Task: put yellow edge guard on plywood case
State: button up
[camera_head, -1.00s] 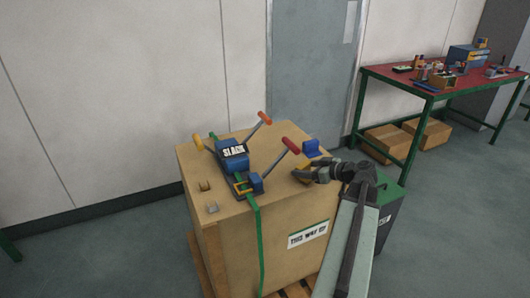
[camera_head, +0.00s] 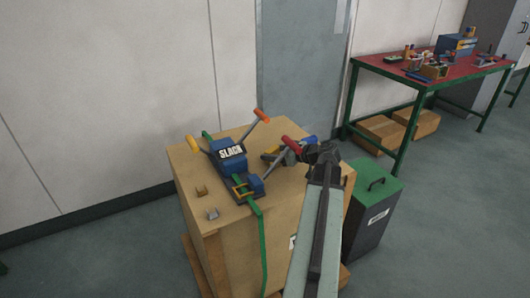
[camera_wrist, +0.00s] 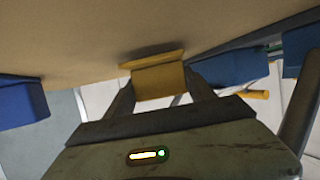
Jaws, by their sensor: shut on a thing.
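The plywood case (camera_head: 232,255) is a tan box with a tensioner labelled SLACK (camera_head: 232,157) on its top and a green strap (camera_head: 262,240) down its front. My gripper (camera_head: 283,156) is above the right part of its top, behind the red-tipped lever. It is shut on the yellow edge guard (camera_wrist: 158,80), a small bent piece seen between the fingers in the wrist view. In the head view the guard (camera_head: 269,157) is partly hidden. The case's tan surface (camera_wrist: 70,45) fills the upper wrist view. Whether the guard touches the case I cannot tell.
A blue block (camera_head: 309,141) sits by the case top's back right. A green-lidded bin (camera_head: 375,215) stands right of the case. A red-topped bench (camera_head: 430,68) with boxes below is farther back.

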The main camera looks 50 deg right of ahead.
jog(key=shift+s+d+f+b, duration=0.2)
jog(key=shift+f+b, duration=0.05)
jog(key=shift+b, duration=0.1)
jog(key=shift+w, duration=0.15)
jog(key=shift+a+f, duration=0.1)
jog(key=shift+f, duration=0.2)
jog(key=o, duration=1.4)
jog(key=shift+r, duration=0.1)
jog(key=shift+r, duration=0.1)
